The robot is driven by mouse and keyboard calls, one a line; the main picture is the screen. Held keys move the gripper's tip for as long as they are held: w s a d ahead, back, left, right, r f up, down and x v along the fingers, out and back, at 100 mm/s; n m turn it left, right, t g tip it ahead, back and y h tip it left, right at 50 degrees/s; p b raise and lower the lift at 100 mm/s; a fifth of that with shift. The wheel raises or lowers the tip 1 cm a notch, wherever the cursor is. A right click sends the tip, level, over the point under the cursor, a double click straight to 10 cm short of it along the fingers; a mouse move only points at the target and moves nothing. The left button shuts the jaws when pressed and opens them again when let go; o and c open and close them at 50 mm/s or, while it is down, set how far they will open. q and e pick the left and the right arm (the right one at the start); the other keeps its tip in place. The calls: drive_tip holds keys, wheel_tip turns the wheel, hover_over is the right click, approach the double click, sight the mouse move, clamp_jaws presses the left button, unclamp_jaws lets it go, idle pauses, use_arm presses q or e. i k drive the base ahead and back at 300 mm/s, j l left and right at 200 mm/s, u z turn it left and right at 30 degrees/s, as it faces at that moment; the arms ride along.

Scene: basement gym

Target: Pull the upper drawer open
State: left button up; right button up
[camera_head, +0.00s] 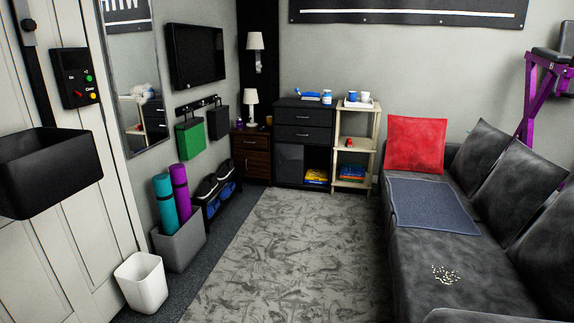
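A black cabinet (290,159) stands against the back wall, across the room from me. Its upper drawer (302,117) is a dark front with a small light handle and looks closed. A lower drawer (302,134) just beneath it also looks closed. Beside it on the left, a brown nightstand (252,155) also has drawer fronts, which look closed. Neither of my grippers is in view, and nothing of mine touches the furniture.
A grey patterned rug (290,250) covers clear floor up to the cabinet. A dark sofa (425,260) lines the right side. A white bin (142,283), a grey box (180,245) with rolled mats and a shoe rack (215,198) line the left. A light shelf (353,150) adjoins the cabinet.

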sight(306, 113)
drive_tip(key=i+z, duration=0.1)
drive_tip(key=i, duration=0.55)
drive_tip(key=i+j+z, duration=0.1)
drive_tip(key=i, duration=0.55)
drive_tip(key=i+j, duration=0.15)
drive_tip(key=i, duration=0.5)
drive_tip(key=i+j+z, duration=0.15)
drive_tip(key=i, duration=0.5)
